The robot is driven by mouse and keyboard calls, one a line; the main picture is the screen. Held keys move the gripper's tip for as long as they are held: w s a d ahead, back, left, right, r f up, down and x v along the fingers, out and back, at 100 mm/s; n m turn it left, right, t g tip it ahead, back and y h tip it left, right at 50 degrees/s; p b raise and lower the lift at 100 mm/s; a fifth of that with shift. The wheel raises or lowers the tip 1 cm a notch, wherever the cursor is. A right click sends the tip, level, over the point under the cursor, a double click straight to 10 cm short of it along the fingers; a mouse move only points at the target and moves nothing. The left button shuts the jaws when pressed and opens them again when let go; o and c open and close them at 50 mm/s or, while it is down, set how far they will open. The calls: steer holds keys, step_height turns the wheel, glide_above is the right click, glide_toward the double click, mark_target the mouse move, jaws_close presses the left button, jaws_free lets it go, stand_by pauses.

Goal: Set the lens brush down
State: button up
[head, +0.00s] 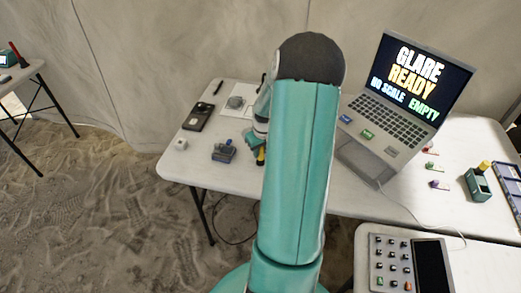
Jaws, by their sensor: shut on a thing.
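My gripper (260,143) is low over the front part of the white table (225,178), mostly hidden behind my teal arm. It is shut on a small yellow and dark thing (260,157), which seems to be the lens brush. Only a small part of it shows beside my arm. I cannot tell whether it touches the tabletop.
A blue-grey device (223,151) stands just left of my gripper. A laptop (387,108) stands right. Bare tabletop shows at the front left.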

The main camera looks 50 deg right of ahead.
steer(key=shift+f, duration=0.15)
steer(key=o, duration=1)
step_height(320, 180, up, 12)
steer(key=s, duration=0.2)
steer(key=w+a+r+n, duration=0.1)
steer(key=w+a+r, duration=0.1)
steer(key=a+r, duration=0.3)
steer(key=w+a+r, duration=0.2)
steer(key=a, duration=0.5)
steer(key=s+a+r+n+t, duration=0.15)
steer(key=a+r, duration=0.35)
steer(key=a, duration=0.5)
steer(key=s+a+r+n+t, duration=0.15)
steer(key=a+r, duration=0.25)
steer(key=a, duration=0.6)
steer(key=s+a+r+t, duration=0.1)
steer(key=s+a, duration=0.5)
steer(key=a, duration=0.3)
steer(key=shift+s+a+r+y, duration=0.25)
steer(key=shift+s+y, duration=0.15)
